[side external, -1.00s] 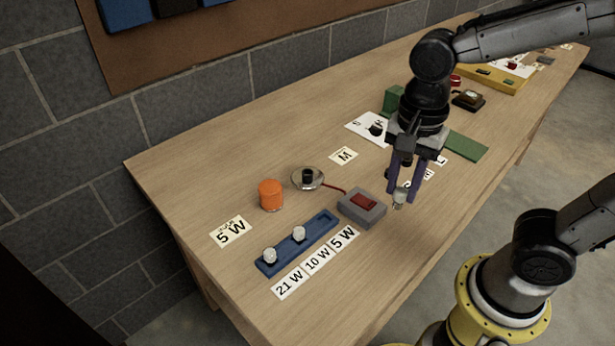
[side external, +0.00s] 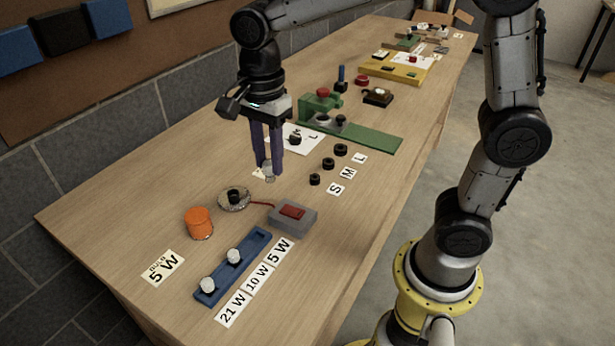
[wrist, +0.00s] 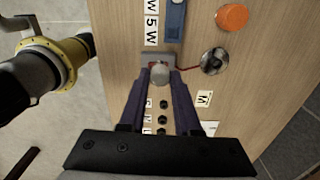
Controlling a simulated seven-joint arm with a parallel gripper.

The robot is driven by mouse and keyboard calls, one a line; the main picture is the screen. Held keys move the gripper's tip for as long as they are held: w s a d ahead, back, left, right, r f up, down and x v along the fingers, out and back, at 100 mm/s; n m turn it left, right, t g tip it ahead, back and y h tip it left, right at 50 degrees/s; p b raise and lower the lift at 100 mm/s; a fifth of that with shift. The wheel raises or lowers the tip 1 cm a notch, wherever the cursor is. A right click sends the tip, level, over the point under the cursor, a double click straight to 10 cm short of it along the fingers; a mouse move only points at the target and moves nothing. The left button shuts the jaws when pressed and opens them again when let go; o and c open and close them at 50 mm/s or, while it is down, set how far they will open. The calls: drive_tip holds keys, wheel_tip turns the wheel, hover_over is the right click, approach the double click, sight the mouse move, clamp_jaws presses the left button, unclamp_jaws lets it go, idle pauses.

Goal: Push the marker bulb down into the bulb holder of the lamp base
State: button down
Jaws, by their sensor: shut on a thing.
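My gripper (side external: 268,168) is shut on a small clear bulb (side external: 270,174), held upright above the table. In the wrist view the bulb (wrist: 160,74) sits between the fingertips. The lamp base (side external: 234,201) is a round silver dish with a black bulb holder (side external: 233,194) in its middle, joined by a red wire to a grey switch box. In the side view it lies to the left of and below the bulb, apart from it. In the wrist view the lamp base (wrist: 214,61) is right of the bulb. The bulb's lower end is hard to make out.
An orange cap (side external: 199,222) stands left of the lamp base. The grey switch box (side external: 292,218) with a red rocker is to its right. A blue rack (side external: 243,258) holds two bulbs in front. A "BULB 5 W" card (side external: 163,267) lies at left.

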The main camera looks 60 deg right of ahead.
drive_tip(key=w+d+f+m, duration=0.1)
drive_tip(key=w+f, duration=0.3)
drive_tip(key=w, duration=0.4)
drive_tip(key=w+d+f+m, duration=0.2)
drive_tip(key=w+d+f, duration=0.1)
drive_tip(key=w, duration=0.4)
drive_tip(key=shift+w+d+f, duration=0.3)
drive_tip(key=shift+w+f, duration=0.05)
drive_tip(key=shift+f, duration=0.3)
drive_tip(key=shift+f, duration=0.1)
drive_tip(key=shift+f, duration=2.65)
drive_tip(key=shift+f, duration=1.1)
drive_tip(key=c, duration=0.5)
unclamp_jaws()
drive_tip(key=shift+c, duration=0.2)
drive_tip(key=shift+r, duration=0.1)
